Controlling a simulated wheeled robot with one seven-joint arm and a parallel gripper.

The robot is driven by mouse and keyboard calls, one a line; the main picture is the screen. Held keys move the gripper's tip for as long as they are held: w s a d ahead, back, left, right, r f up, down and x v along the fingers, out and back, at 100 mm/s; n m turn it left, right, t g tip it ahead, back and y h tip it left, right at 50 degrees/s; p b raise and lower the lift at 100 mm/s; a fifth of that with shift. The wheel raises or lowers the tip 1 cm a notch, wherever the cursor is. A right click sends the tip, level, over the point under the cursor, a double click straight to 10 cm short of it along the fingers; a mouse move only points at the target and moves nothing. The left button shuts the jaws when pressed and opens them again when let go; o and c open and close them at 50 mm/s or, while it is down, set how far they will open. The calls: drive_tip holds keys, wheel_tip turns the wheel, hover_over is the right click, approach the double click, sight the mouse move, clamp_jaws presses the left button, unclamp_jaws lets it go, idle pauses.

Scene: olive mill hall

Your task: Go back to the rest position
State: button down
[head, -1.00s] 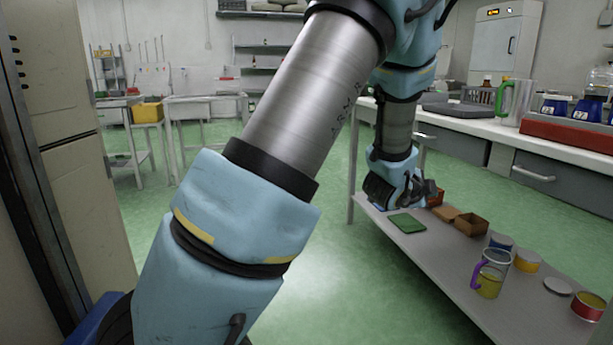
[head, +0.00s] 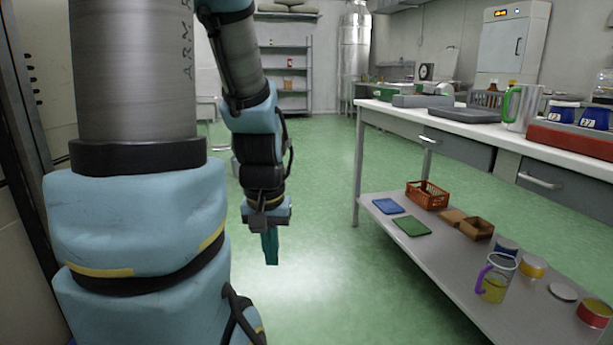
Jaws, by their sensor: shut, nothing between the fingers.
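My gripper (head: 270,250) hangs from the blue and grey arm, left of the picture's middle, pointing down. Its slim teal fingers are together with nothing between them. It is in free air over the green floor, to the left of the bench and apart from its lower shelf (head: 442,277). My large upper arm links fill the left side and hide what is behind them.
The shelf holds a blue mat (head: 387,206), a green mat (head: 412,226), an orange crate (head: 428,194), a brown box (head: 477,229) and a jug with a purple handle (head: 495,279). The white benchtop (head: 470,123) carries equipment. Open floor (head: 320,180) lies left of the bench.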

wheel_tip(320, 180, up, 24)
drive_tip(key=p, duration=2.2)
drive_tip(key=shift+f, duration=0.2)
